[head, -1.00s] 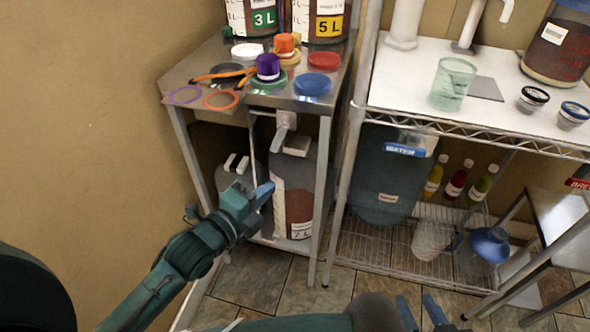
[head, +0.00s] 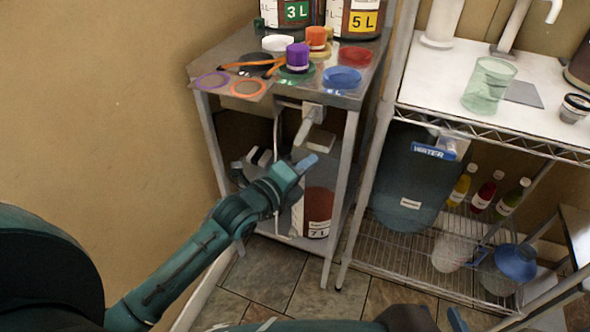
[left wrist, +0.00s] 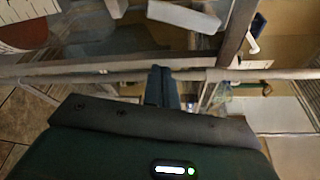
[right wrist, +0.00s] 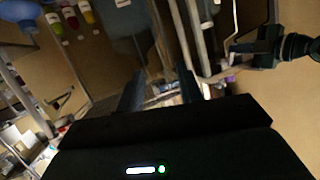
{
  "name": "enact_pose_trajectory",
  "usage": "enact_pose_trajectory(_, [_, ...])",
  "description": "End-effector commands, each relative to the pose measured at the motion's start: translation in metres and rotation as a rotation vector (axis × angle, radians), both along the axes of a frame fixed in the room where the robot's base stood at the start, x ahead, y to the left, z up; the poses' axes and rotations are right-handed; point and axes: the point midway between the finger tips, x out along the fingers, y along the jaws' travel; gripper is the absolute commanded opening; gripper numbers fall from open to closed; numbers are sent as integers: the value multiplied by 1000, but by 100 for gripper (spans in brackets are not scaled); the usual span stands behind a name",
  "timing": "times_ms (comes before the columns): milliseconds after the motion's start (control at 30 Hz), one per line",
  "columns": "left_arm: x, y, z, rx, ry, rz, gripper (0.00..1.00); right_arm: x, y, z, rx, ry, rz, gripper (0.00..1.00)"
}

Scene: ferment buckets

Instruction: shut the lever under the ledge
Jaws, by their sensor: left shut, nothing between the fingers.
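A pale grey lever (head: 303,131) hangs from a white mount (head: 313,112) beneath the front ledge (head: 300,100) of the metal table. It slants down and to the left. My left gripper (head: 305,164) is shut and empty, with its blue-grey tips just below the lever in the head view; I cannot tell whether they touch it. The shut fingers also show in the left wrist view (left wrist: 162,86), near a pale rail.
A 7 L bucket (head: 317,205) stands under the table behind my left gripper. Lids (head: 342,78) and rings lie on top. A wire rack (head: 420,250) with a water tank (head: 408,185) and bottles stands right. Tiled floor is clear in front.

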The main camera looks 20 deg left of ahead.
Motion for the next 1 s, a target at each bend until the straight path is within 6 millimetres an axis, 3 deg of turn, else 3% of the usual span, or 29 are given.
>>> enact_pose_trajectory(233, [50,-19,-6,-4,0,0,0,-2,-2,-1,-2,-18,-4,36])
enact_pose_trajectory(300, [47,-3,-1,3,0,2,0,-2,-2,4,-2,-23,-6,36])
enact_pose_trajectory(500, [47,16,6,1,1,0,0,-2,-4,4,-4,-23,-8,36])
enact_pose_trajectory(1000, [47,21,8,4,1,0,0,-2,-3,3,-6,-20,-5,36])
